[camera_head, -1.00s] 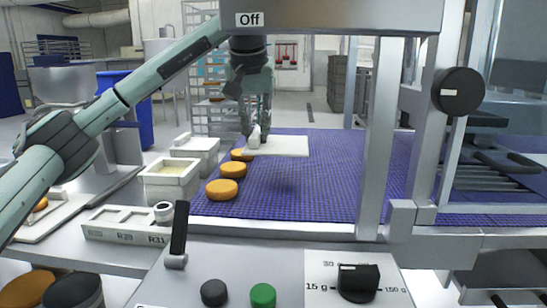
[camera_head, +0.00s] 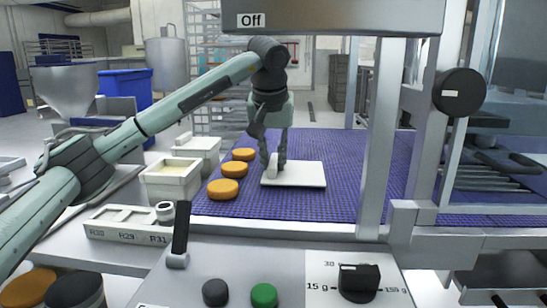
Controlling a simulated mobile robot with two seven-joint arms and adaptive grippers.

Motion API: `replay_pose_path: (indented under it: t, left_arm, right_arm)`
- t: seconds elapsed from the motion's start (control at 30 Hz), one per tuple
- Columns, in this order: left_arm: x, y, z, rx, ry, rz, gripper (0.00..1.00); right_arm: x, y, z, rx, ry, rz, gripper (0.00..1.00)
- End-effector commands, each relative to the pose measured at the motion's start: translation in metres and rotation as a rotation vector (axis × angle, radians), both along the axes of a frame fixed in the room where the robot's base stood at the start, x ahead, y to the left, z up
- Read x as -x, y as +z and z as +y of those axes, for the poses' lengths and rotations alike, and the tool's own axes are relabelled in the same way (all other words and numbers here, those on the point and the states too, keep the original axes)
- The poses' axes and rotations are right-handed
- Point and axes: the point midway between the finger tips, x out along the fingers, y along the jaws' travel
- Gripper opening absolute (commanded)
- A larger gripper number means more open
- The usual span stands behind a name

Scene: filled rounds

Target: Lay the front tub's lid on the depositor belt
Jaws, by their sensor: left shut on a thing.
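The white lid (camera_head: 305,174) is a flat plate with an upright handle. My left gripper (camera_head: 273,163) points down and is shut on that handle. The lid is level over the left part of the purple depositor belt (camera_head: 335,205), at or very near its surface; I cannot tell whether it touches. The front tub (camera_head: 171,186) stands uncovered left of the belt, with pale cream filling showing. The back tub (camera_head: 203,152) behind it wears a similar lid. My right gripper is not in view.
Several orange-brown rounds (camera_head: 223,189) lie in a row on the belt's left side, close to the lid. A metal post (camera_head: 378,140) rises at the belt's front right. The belt right of the lid is clear. A holder (camera_head: 128,225) and a control panel (camera_head: 235,265) are in front.

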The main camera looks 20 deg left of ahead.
Motion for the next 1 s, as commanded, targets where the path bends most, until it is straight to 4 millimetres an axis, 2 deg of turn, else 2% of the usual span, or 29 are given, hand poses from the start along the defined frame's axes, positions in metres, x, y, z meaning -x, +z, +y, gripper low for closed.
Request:
replay_pose_path:
  t: [0.03, 0.17, 0.43, 0.57, 0.67, 1.0]
  left_arm:
    - [0.0, -0.001, 0.0, 0.0, 0.0, 0.0, 0.2]
    - [0.0, -0.001, 0.0, 0.0, 0.0, 0.001, 0.36]
    - [0.0, 0.0, 0.0, 0.0, 0.0, 0.001, 0.37]
    - [0.001, 0.007, -0.001, 0.001, 0.0, -0.001, 0.37]
    - [0.006, 0.021, -0.002, 0.0, 0.0, -0.004, 0.37]
    - [0.032, 0.087, -0.01, 0.0, 0.0, -0.003, 0.37]
  right_arm:
    - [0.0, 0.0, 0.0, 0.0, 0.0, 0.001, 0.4]
    - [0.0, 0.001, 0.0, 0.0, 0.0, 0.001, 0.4]
    - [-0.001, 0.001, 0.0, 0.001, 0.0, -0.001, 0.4]
    - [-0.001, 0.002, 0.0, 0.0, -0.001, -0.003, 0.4]
    - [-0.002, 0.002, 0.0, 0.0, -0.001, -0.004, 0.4]
    - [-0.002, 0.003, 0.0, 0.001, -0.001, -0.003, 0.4]
